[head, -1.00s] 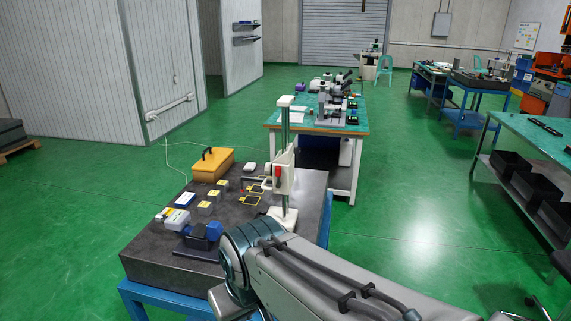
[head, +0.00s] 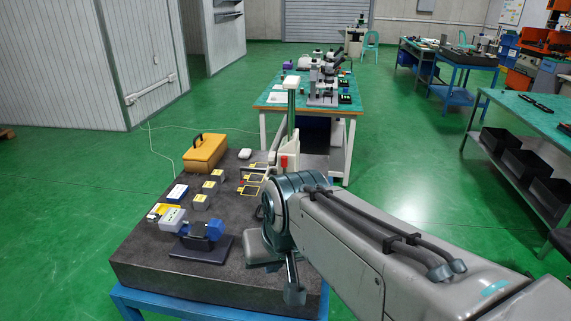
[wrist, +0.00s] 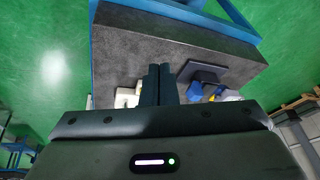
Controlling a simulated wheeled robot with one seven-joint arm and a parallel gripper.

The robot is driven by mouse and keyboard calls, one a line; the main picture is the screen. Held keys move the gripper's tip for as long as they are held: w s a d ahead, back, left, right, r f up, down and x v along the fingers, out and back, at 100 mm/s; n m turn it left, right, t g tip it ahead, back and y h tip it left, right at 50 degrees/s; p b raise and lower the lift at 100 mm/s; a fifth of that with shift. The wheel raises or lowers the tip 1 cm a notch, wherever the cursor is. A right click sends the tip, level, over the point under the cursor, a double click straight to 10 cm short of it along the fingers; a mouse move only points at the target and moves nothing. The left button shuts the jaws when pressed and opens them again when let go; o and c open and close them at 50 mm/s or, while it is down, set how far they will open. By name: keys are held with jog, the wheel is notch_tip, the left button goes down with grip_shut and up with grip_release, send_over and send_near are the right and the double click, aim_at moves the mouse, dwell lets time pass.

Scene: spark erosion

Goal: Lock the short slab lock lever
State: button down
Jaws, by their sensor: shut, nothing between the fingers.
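A white height stand (head: 291,120) rises from the dark stone slab (head: 140,255). A small red part (head: 284,161), which may be the lock lever, sits on its white carriage; I cannot tell its lock position. My arm covers the stand's foot in the head view. In the wrist view my gripper (wrist: 158,68) is shut and empty, its two dark fingers side by side over the slab. A white part (wrist: 126,97), perhaps the stand's foot, shows left of the fingers. No red part shows in the wrist view.
A blue and dark device on a dark plate (head: 203,248) stands on the slab's near part. Several small yellow-topped blocks (head: 200,201) and a yellow case (head: 206,151) lie behind it. A green-topped bench (head: 270,99) with microscopes stands beyond.

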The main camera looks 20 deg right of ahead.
jog(key=w+d+r+m+t+b, duration=0.5)
jog(key=w+d+r+m, duration=0.6)
jog(key=d+m, duration=0.3)
jog(key=shift+w+d+m+h+b, duration=0.3)
jog(key=shift+w+d+m+b, duration=0.15)
jog(key=shift+m+b, duration=0.4)
jog(key=shift+a+f, duration=0.1)
jog(key=p, duration=0.2)
send_near(286, 166)
notch_tip(286, 166, down, 4)
jog(key=w, duration=0.3)
jog(key=shift+w+f, duration=0.15)
jog(key=shift+w, duration=0.45)
